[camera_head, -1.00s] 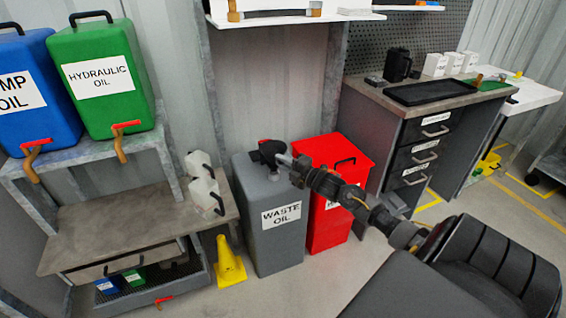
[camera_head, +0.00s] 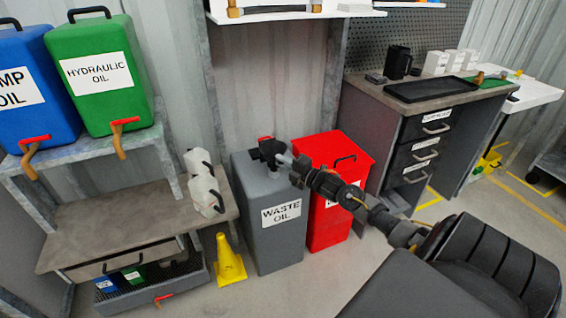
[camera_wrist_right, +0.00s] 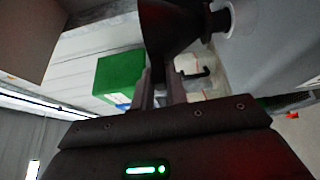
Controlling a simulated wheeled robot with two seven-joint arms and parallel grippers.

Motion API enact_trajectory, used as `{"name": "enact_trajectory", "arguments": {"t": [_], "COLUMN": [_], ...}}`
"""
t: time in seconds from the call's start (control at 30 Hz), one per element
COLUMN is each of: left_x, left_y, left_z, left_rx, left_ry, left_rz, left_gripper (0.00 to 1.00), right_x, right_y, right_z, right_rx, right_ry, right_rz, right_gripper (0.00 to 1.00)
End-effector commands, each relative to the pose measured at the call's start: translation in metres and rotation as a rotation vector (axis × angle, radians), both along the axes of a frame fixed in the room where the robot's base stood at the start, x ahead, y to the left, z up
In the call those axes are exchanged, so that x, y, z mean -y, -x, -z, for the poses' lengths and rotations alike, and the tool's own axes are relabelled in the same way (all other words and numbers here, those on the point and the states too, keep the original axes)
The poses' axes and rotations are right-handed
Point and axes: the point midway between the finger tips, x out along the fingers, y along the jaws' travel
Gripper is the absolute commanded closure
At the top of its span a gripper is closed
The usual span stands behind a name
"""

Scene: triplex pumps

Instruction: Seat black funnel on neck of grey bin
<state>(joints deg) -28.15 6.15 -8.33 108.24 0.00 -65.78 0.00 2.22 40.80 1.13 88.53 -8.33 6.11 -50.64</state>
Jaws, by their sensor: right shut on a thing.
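The black funnel (camera_head: 267,151) is held over the top of the grey bin (camera_head: 262,228), which is labelled WASTE OIL. My right gripper (camera_head: 286,160) is shut on the funnel from the right side. In the right wrist view the funnel (camera_wrist_right: 172,28) stands at the tips of the gripper fingers (camera_wrist_right: 162,88). Its narrow end is close beside a pale round ring on the grey surface, apparently the bin's neck (camera_wrist_right: 241,18). I cannot tell whether the spout is inside the neck. My left gripper is not in view.
A red bin (camera_head: 330,225) stands close to the right of the grey bin. A yellow cone (camera_head: 229,262) is on the floor at its left. A bench with white jugs (camera_head: 203,185) and a shelf with a green canister (camera_head: 98,75) are further left. A drawer cabinet (camera_head: 415,130) stands at right.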

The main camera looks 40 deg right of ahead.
Motion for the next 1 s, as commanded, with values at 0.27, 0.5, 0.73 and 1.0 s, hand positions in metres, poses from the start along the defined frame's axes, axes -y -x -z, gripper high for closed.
{"name": "enact_trajectory", "arguments": {"t": [0.27, 0.5, 0.73, 1.0], "left_x": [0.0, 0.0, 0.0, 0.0], "left_y": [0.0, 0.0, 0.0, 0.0], "left_z": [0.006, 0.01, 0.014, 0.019], "left_rx": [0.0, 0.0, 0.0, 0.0], "left_ry": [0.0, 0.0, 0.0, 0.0], "left_rz": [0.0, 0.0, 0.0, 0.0], "left_gripper": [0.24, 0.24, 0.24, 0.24], "right_x": [0.0, 0.0, 0.0, 0.0], "right_y": [0.0, 0.0, 0.0, 0.0], "right_z": [0.008, 0.014, 0.02, 0.026], "right_rx": [0.0, 0.0, 0.0, 0.001], "right_ry": [0.0, 0.0, 0.0, 0.0], "right_rz": [0.0, 0.0, 0.0, 0.0], "right_gripper": [1.0, 1.0, 1.0, 1.0]}}
